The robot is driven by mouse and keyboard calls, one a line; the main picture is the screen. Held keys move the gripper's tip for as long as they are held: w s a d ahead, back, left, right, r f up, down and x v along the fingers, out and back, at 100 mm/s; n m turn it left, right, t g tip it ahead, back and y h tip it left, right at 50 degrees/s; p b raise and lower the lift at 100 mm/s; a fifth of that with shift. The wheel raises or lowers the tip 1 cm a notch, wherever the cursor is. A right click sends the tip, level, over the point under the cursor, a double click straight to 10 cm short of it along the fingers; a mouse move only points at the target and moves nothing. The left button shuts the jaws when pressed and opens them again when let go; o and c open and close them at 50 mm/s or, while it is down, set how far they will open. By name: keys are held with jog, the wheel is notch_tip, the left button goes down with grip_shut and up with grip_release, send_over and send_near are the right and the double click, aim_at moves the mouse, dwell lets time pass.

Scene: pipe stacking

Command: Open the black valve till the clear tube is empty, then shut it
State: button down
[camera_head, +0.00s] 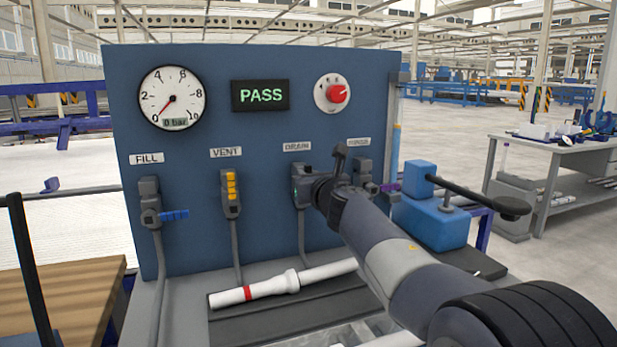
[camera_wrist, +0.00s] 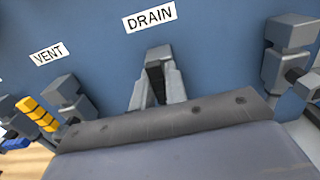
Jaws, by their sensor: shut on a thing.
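The black valve (camera_wrist: 155,82) sits on the blue panel under the DRAIN label; its black handle shows between my gripper's fingers (camera_wrist: 160,75) in the wrist view. My gripper (camera_head: 304,190) is shut on that handle. In the camera_head view my wrist and fingers hide most of the valve, so its exact angle is hard to tell. The slim clear tube (camera_head: 396,145) stands upright at the panel's right edge.
The FILL valve (camera_head: 174,215) has a blue handle, the VENT valve (camera_head: 231,187) a yellow one. A purple-handled valve (camera_head: 387,188) is close right of my wrist. The gauge (camera_head: 172,97) reads about 0 bar; the display (camera_head: 260,95) says PASS. A white pipe (camera_head: 262,289) lies below; a blue pump (camera_head: 432,215) stands right.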

jog(key=shift+f, duration=0.1)
jog(key=c, duration=1.4)
grip_release()
jog(key=shift+c, duration=0.2)
jog(key=shift+s, duration=0.1)
jog(key=b+v, duration=0.1)
jog(key=v, duration=0.9)
jog(key=shift+s+b, duration=0.3)
jog(key=shift+d, duration=0.1)
jog(key=p+x, duration=0.1)
jog(key=x, duration=1)
jog(key=shift+p, duration=0.3)
jog(key=shift+d, duration=0.1)
jog(key=shift+s, duration=0.1)
